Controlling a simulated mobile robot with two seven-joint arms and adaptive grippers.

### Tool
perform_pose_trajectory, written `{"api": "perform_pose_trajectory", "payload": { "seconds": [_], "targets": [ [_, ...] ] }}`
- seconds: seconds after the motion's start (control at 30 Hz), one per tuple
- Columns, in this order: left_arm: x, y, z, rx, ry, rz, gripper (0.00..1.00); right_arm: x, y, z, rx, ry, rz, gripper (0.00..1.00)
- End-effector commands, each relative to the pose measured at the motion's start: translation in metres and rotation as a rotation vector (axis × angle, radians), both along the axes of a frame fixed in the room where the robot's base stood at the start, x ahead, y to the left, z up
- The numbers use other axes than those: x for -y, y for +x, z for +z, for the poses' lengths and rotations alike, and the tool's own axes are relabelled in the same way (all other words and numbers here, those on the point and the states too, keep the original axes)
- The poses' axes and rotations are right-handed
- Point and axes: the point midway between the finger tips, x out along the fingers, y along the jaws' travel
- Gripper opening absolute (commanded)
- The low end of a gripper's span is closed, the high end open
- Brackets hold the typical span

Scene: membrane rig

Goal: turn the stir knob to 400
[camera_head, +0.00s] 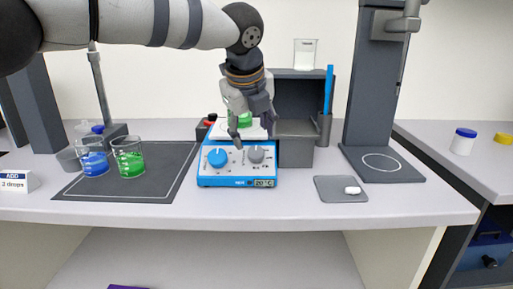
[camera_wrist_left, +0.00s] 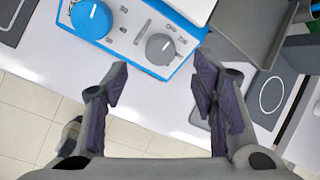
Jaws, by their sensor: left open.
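The blue and white hotplate stirrer (camera_head: 237,182) stands near the front middle of the bench. Its front panel has a blue knob (camera_head: 217,158) on the left and a grey knob (camera_head: 256,155) on the right. In the left wrist view, the blue knob (camera_wrist_left: 91,19) is at the upper left and the grey knob (camera_wrist_left: 161,49) is just beyond my fingertips. Small marks ring the grey knob; I cannot read its setting surely. My left gripper (camera_head: 250,130) is open above the panel, its fingers (camera_wrist_left: 161,76) apart and empty. My right gripper is not in view.
A blue-filled beaker (camera_head: 95,163) and a green-filled beaker (camera_head: 130,164) stand on the dark mat (camera_head: 165,185) at left. A small grey pad (camera_head: 330,194) with a white piece (camera_head: 352,190) lies to the right. A dark stand (camera_head: 375,100) rises beyond it.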

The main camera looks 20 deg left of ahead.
Motion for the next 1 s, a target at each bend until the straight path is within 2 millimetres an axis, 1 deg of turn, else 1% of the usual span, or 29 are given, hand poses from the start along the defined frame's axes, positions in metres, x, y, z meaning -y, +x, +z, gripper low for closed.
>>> {"api": "perform_pose_trajectory", "payload": {
  "seconds": [0.03,0.1,0.2,0.37,0.6,0.63,0.83,1.0],
  "targets": [
    [-0.001,0.007,-0.019,-0.012,0.001,0.001,0.53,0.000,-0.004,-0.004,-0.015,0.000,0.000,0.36],
    [-0.002,0.015,-0.033,-0.011,0.002,0.000,0.53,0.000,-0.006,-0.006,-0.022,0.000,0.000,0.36],
    [-0.003,0.024,-0.048,-0.009,0.003,0.000,0.53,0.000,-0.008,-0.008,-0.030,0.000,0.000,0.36],
    [-0.004,0.031,-0.059,-0.003,0.002,-0.001,0.53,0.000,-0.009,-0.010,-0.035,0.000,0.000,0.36],
    [-0.004,0.032,-0.058,0.000,0.002,-0.001,0.53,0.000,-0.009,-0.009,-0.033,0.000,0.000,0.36],
    [-0.004,0.032,-0.058,0.000,0.002,-0.001,0.50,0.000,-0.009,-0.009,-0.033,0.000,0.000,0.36],
    [-0.004,0.032,-0.058,-0.001,0.002,-0.002,0.05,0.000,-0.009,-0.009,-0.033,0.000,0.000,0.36],
    [-0.004,0.031,-0.058,-0.002,0.004,-0.004,0.05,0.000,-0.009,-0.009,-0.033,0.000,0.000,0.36]
  ]
}}
